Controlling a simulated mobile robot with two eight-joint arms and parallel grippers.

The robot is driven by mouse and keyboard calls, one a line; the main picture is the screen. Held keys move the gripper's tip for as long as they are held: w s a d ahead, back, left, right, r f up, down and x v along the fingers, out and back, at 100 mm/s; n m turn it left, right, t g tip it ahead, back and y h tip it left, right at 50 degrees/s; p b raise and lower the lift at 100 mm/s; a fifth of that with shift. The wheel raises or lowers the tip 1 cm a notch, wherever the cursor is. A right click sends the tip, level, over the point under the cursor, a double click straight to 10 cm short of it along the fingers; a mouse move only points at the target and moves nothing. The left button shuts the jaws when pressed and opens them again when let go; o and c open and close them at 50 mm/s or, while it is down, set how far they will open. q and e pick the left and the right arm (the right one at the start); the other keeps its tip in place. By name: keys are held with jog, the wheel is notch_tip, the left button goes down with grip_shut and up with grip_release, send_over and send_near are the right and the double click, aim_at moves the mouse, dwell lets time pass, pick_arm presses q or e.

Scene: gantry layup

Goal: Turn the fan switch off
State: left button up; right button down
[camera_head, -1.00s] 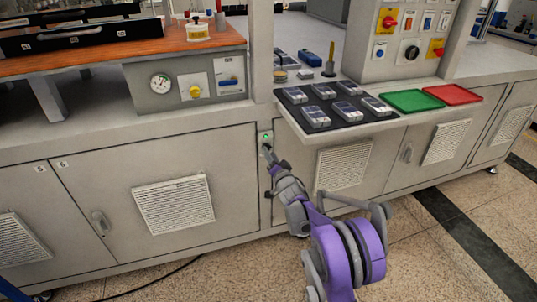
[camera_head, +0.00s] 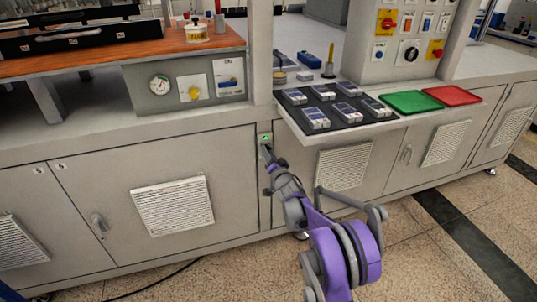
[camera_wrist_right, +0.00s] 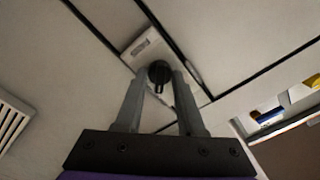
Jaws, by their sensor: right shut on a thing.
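The fan switch is a small plate (camera_head: 265,137) with a lit green lamp, on the post between cabinet doors. In the right wrist view its black knob (camera_wrist_right: 159,72) sits on a pale plate (camera_wrist_right: 143,44) with a small label, too blurred to read. My right gripper (camera_head: 267,153) is at the switch, just below the lamp, and hides the knob in the head view. In the wrist view its two fingers (camera_wrist_right: 160,82) stand on either side of the knob, shut on it. The knob's grip bar points toward the gripper. My left gripper is not in view.
Above the switch, a shelf holds a black mat (camera_head: 350,120) with several grey devices, a green tray (camera_head: 412,102) and a red tray (camera_head: 453,94). A gauge panel (camera_head: 187,85) is at upper left. Vented cabinet doors (camera_head: 173,205) flank the switch. Open floor lies in front.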

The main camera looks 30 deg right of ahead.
jog(key=n+p, duration=0.1)
jog(key=n, duration=1.6)
jog(key=shift+n, duration=0.4)
dwell(0.3)
jog(key=c, duration=0.9)
grip_release()
jog(key=shift+s, duration=0.15)
